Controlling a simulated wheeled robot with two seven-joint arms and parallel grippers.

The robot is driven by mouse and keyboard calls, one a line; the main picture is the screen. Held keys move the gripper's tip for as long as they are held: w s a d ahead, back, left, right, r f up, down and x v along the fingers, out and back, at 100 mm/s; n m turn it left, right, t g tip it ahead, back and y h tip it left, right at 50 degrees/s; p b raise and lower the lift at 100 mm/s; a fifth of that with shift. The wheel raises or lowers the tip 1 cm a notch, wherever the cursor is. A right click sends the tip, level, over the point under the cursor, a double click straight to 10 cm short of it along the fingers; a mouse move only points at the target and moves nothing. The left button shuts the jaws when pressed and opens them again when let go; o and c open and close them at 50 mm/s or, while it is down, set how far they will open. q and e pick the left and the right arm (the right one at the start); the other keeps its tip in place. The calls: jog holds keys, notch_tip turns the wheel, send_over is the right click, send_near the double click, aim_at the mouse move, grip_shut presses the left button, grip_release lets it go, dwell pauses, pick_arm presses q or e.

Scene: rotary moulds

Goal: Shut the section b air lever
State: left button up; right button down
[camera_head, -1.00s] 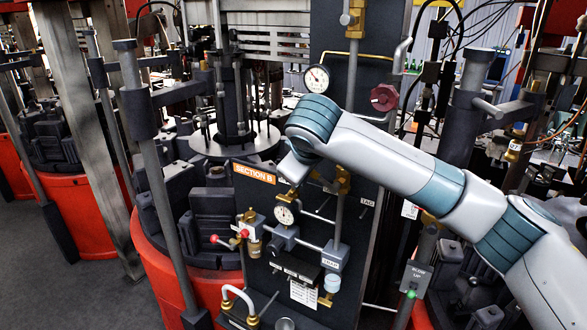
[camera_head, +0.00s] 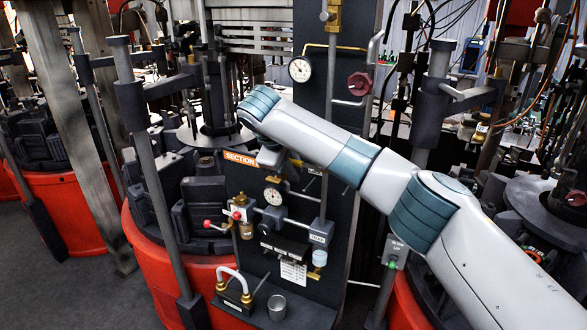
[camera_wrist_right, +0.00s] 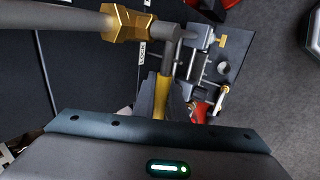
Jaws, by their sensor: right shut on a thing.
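The section b air lever (camera_wrist_right: 162,92) shows in the right wrist view as a yellow handle in front of my right gripper (camera_wrist_right: 163,116). My right gripper is shut on this handle; its fingertips are mostly hidden. A brass valve fitting (camera_wrist_right: 130,24) on a grey pipe lies close by at the upper left, near a LOCK label (camera_wrist_right: 142,55). In the head view my right arm reaches across to the dark panel (camera_head: 343,120), ending near the orange SECTION B sign (camera_head: 241,158). My left gripper is not in view.
Below the arm, the panel carries a small gauge (camera_head: 273,195), red knobs (camera_head: 208,223) and brass fittings. A larger gauge (camera_head: 299,69) and a red handwheel (camera_head: 360,84) sit above. A red-based mould machine (camera_head: 150,265) stands left of the panel.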

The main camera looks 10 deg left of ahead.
jog(key=shift+f, duration=0.1)
jog(key=c, duration=2.1)
grip_release()
jog(key=shift+a, duration=0.1)
jog(key=shift+b+v, duration=3.75)
jog(key=shift+v, duration=4.9)
